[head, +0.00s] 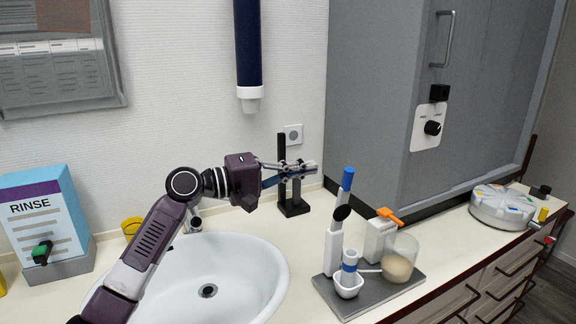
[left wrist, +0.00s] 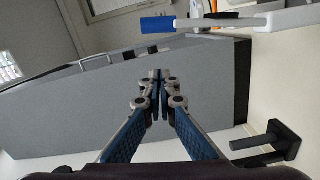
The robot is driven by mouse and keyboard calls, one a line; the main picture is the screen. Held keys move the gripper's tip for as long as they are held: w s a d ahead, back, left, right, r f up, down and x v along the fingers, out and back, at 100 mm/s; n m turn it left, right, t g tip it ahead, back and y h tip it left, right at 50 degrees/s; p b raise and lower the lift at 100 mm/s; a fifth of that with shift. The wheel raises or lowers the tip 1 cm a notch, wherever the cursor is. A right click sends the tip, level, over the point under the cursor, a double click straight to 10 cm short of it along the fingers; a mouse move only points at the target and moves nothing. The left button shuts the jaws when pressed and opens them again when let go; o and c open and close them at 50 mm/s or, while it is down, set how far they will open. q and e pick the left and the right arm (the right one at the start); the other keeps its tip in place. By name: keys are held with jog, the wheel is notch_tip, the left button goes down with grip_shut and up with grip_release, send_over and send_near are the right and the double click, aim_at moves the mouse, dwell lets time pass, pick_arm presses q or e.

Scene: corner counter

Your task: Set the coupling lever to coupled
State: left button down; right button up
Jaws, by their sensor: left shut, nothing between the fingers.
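No part is readably marked as the coupling lever, so I cannot tell which one it is. A lever-like white handle with a blue tip (head: 347,180) rises from the white stand on the grey tray; it also shows in the left wrist view (left wrist: 158,24). An orange lever (head: 389,215) tops the white dispenser beside it. My left gripper (head: 314,168) is shut and empty, above the counter behind the sink, pointing right. Its closed fingertips show in the left wrist view (left wrist: 160,78). In the head view it overlaps a black stand (head: 293,208). My right gripper is out of view.
A grey tray (head: 346,308) carries a glass jar (head: 400,262) and a small white bowl (head: 348,286). A grey cabinet (head: 375,110) with a black knob (head: 432,128) stands behind. The sink (head: 250,262) lies below my left arm. A round device (head: 503,207) is far right.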

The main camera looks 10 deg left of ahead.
aim_at(342, 203)
pick_arm(q)
jog(key=d, duration=0.1)
jog(key=d+p, duration=0.1)
jog(key=d, duration=0.1)
jog(key=s+d+p, duration=0.1)
jog(key=d, duration=0.1)
jog(key=shift+d+f, duration=0.15)
jog(key=shift+f, duration=0.25)
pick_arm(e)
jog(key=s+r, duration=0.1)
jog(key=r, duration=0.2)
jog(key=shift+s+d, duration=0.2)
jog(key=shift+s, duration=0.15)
pick_arm(q)
jog(key=shift+s, duration=0.1)
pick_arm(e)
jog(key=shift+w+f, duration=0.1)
